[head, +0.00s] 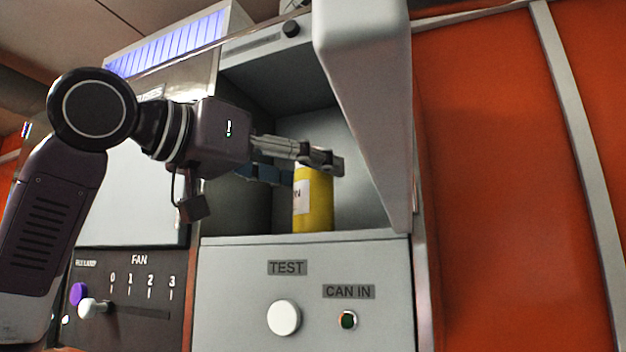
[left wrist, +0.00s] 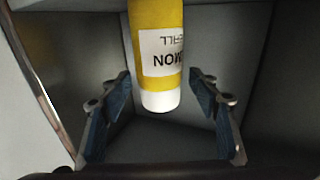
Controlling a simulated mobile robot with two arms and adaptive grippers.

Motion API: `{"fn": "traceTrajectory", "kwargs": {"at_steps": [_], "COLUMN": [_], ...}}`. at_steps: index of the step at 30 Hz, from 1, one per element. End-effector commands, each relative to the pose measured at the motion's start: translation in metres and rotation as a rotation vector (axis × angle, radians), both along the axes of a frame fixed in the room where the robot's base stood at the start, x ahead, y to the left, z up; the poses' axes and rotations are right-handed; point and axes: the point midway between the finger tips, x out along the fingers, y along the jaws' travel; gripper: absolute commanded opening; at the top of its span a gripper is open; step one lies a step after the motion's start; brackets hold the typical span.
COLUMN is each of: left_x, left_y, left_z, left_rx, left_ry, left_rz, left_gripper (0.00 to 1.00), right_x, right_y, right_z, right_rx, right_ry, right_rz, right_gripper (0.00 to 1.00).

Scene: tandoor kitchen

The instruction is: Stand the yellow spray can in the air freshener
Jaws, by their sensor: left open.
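The yellow spray can (head: 314,205) stands upright inside the open compartment of the grey air freshener (head: 225,262). Its white label faces partly left. In the left wrist view the yellow can (left wrist: 155,22) appears upside down, with its white top end pointing down the picture. My left gripper (head: 303,168) is open at the can's upper part. The left wrist view shows its blue-padded fingers (left wrist: 165,105) spread either side of the can's white end, with gaps to both. In the head view a finger hides the can's top. My right gripper is not in view.
A raised grey cover (head: 365,90) hangs along the compartment's right side. A FAN slider panel (head: 130,300) is at left. Orange wall panels (head: 500,180) fill the right.

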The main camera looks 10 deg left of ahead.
Motion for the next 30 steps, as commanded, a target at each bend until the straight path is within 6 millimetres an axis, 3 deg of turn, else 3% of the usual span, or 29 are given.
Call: {"fn": "traceTrajectory", "kwargs": {"at_steps": [3, 13, 19, 30], "left_x": [-0.023, -0.075, -0.086, -0.087], "left_y": [0.015, 0.050, 0.058, 0.058], "left_z": [-0.005, -0.003, -0.001, -0.001], "left_rx": [-0.003, -0.002, 0.000, -0.001], "left_ry": [-0.006, -0.003, 0.000, -0.001], "left_rz": [0.001, 0.001, 0.001, 0.001], "left_gripper": [0.56, 0.56, 0.56, 0.56], "right_x": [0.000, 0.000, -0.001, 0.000], "right_y": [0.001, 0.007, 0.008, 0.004], "right_z": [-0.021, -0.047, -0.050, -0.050], "right_rx": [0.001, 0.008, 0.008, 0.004], "right_ry": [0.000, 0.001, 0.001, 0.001], "right_rz": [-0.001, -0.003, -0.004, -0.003], "right_gripper": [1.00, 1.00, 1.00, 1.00]}}
